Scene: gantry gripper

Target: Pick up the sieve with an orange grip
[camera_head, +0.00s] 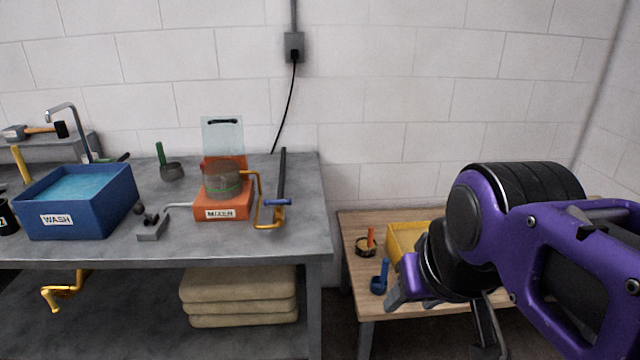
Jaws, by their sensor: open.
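A small round dark sieve (364,250) with an upright orange grip lies on the wooden side table (352,222), near its left back part. My gripper (447,322) is at the lower right of the picture, to the right of the sieve and nearer to the camera. Its two grey fingers are spread apart, with nothing seen between them. The sieve stands clear of the fingers in the picture.
A blue-gripped scoop or sieve (379,279) stands in front of the orange-gripped one. A yellow bin (397,240) is close on its right, partly hidden by my arm. The grey bench (110,254) at left holds a green-gripped sieve (171,171), orange mixer (222,203) and blue wash tub (85,214).

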